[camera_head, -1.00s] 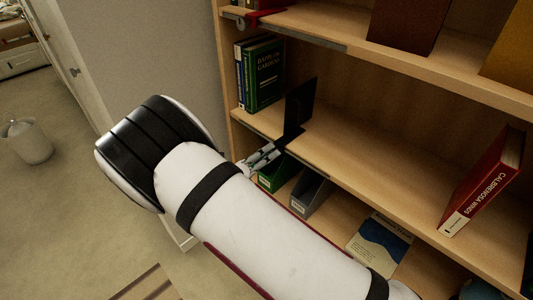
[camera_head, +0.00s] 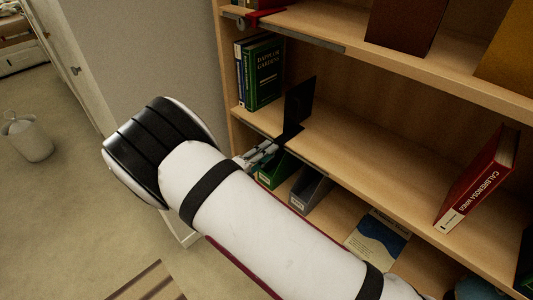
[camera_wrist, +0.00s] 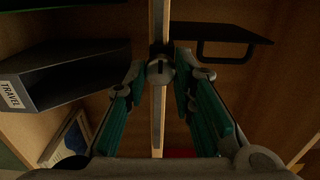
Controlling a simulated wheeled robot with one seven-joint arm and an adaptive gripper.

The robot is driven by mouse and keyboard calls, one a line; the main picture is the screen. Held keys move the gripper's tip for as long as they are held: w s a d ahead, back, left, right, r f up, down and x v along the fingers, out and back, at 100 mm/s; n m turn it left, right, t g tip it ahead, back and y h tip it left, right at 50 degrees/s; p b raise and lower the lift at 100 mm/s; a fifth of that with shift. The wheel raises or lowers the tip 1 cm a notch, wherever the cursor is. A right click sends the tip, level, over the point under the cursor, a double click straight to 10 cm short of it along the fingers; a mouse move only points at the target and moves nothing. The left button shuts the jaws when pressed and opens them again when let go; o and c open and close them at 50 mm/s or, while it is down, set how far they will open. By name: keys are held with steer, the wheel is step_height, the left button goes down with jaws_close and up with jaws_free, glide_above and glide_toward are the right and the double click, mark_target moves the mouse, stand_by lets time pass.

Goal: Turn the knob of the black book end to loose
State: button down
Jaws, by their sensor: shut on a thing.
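The black book end (camera_head: 299,101) stands upright on the middle shelf, to the right of several books. Its dark foot reaches to the shelf's front edge. In the wrist view the book end (camera_wrist: 222,36) shows at the upper right. Its grey round knob (camera_wrist: 160,72) sits at the shelf edge, with a dark slot across its face. My gripper (camera_head: 274,146) is at that edge below the book end, partly hidden by my arm in the head view. In the wrist view my gripper's fingertips (camera_wrist: 160,66) flank the knob and are shut on it.
Green and dark books (camera_head: 265,72) stand left of the book end. A green box (camera_head: 272,172) and a grey box (camera_head: 310,188) are on the shelf below. A red book (camera_head: 478,180) leans at the right. The middle shelf is clear between.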

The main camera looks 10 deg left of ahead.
steer(key=c, duration=1.3)
jaws_free()
steer(key=shift+a, duration=0.1)
steer(key=v, duration=1.2)
